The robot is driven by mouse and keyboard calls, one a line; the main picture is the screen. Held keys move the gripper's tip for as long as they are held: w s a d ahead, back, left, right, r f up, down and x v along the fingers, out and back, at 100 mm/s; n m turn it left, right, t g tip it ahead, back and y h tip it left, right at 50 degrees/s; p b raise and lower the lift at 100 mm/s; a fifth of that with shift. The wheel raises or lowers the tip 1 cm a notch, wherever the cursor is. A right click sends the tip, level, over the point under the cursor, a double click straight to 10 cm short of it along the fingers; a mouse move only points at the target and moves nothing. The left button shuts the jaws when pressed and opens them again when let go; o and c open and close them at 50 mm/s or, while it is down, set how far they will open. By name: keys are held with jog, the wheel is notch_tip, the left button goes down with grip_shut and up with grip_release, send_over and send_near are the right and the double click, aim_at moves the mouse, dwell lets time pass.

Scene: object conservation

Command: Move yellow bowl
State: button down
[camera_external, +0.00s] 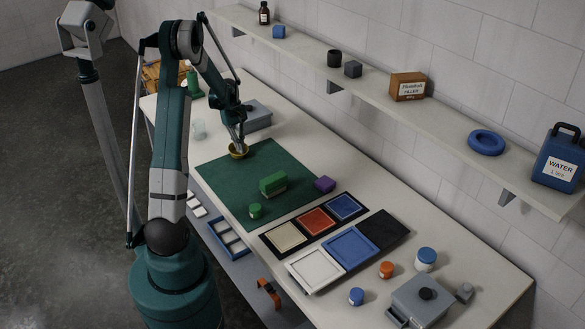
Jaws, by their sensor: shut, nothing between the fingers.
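The yellow bowl (238,154) stands at the far-left corner of the green mat (222,175) on the worktable. It is small and dull yellow in this view. My gripper (240,146) points down at the bowl, with its fingertips at or just inside the bowl's rim. The fingers look close together, and I see nothing held between them. Whether they touch the bowl is too small to tell. Part of the bowl's far side is hidden behind the fingers.
A green block (273,184), green jar (255,210) and purple block (324,184) stand on or near the mat. A grey box (256,115) is behind my gripper. Framed trays (318,264) lie nearer. The wall shelf (445,110) runs along the right.

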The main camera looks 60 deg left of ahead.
jog(key=d+b, duration=0.3)
jog(key=d, duration=1.1)
jog(key=shift+d+b, duration=0.2)
jog(key=shift+b, duration=0.1)
jog(key=shift+r, duration=0.15)
jog(key=p+v, duration=0.4)
jog(key=v, duration=0.5)
jog(key=shift+r, duration=0.4)
jog(key=shift+a, duration=0.1)
